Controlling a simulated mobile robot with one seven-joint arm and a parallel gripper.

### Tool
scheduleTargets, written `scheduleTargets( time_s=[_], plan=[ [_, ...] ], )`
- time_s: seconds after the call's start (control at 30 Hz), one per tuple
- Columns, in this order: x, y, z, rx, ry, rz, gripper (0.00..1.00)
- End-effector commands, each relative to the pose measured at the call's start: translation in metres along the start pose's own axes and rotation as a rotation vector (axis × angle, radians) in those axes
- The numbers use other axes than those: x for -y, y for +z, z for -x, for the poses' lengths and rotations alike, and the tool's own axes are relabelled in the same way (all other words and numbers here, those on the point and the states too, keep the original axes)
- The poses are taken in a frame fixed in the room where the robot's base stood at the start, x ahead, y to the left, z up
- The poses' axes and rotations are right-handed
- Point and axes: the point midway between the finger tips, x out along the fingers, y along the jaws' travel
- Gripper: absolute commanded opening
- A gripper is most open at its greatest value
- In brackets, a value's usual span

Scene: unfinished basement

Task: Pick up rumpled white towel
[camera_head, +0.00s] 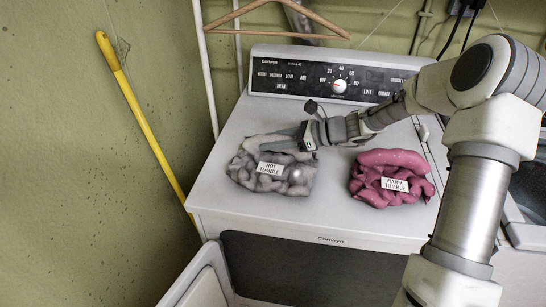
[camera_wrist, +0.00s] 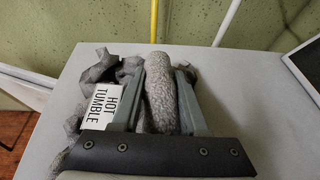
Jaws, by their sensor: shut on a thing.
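The rumpled white towel (camera_head: 298,178) looks greyish and lies bunched on the left part of the dryer top. A small label on it reads "HOT TUMBLE" (camera_head: 270,168). My gripper (camera_head: 279,141) reaches in from the right at the towel's back edge. In the wrist view, my gripper (camera_wrist: 160,74) has a thick rolled fold of the towel (camera_wrist: 161,100) between its two fingers and is shut on it. The towel appears to rest on the dryer top.
A pink rumpled cloth (camera_head: 380,161) labelled "WARM TUMBLE" lies to the right on the white dryer top (camera_head: 330,215). The control panel (camera_head: 335,78) rises behind. A wooden hanger (camera_head: 290,12) hangs above it. A yellow pole (camera_head: 140,110) leans at the left wall. The dryer door (camera_head: 200,285) stands open below.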

Motion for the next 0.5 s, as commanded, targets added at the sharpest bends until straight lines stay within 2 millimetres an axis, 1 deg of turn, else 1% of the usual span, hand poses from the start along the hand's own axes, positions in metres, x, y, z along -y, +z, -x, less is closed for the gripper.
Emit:
scheduleTargets(
  time_s=[0.17,0.27,0.37,0.47,0.5],
  plan=[
    [0.0,0.004,0.002,0.001,0.0,0.002,0.0],
    [0.0,0.012,0.004,0.001,0.0,0.002,0.0],
    [0.0,0.025,0.01,0.0,-0.001,0.005,0.0],
    [0.0,0.044,0.018,0.0,-0.002,0.006,0.0],
    [0.001,0.041,0.031,-0.001,-0.006,0.0,0.0]
  ],
)
